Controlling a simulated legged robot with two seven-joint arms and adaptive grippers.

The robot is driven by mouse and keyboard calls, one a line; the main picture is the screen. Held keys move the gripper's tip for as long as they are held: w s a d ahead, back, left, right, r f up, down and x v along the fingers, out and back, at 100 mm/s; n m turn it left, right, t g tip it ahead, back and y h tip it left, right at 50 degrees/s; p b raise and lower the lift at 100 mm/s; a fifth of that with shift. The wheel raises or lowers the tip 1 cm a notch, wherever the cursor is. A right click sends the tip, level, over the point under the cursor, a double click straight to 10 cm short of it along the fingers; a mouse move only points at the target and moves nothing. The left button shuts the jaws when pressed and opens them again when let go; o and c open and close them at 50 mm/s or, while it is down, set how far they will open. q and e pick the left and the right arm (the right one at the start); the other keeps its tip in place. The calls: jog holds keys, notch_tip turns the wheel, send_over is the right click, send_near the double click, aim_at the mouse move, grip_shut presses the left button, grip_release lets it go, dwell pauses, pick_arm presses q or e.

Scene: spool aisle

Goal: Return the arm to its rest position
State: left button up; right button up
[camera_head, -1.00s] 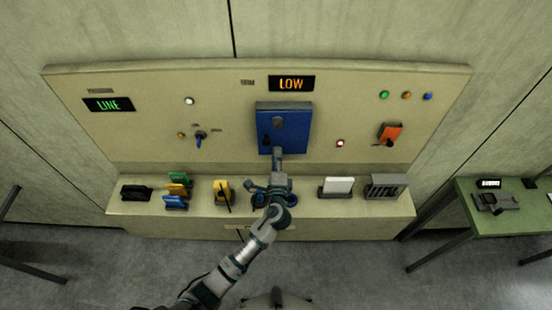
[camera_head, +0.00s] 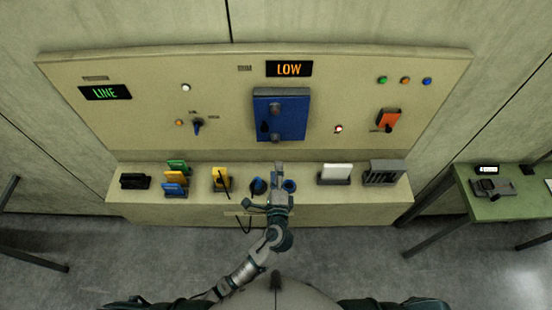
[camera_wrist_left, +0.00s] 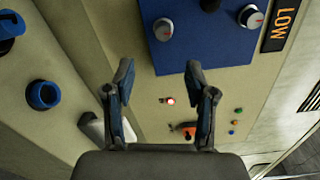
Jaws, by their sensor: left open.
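My left gripper (camera_head: 278,182) is in front of the console shelf in the head view, below the blue box. In the left wrist view the gripper (camera_wrist_left: 160,85) has its two fingers spread with nothing between them. The blue box (camera_head: 282,115) on the panel has dark knobs on its face; its knobs also show in the left wrist view (camera_wrist_left: 163,29). My left arm comes up from the bottom of the head view and is bent. My right gripper is not in view.
The panel (camera_head: 140,70) carries a LOW display (camera_head: 289,69), a LINE display (camera_head: 105,92) and an orange switch (camera_head: 388,119). The shelf holds several coloured cards, a white block (camera_head: 336,172) and a grey slotted holder (camera_head: 384,171). A green table (camera_head: 500,208) stands at the right.

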pick_arm(q)
jog(key=shift+s, duration=0.6)
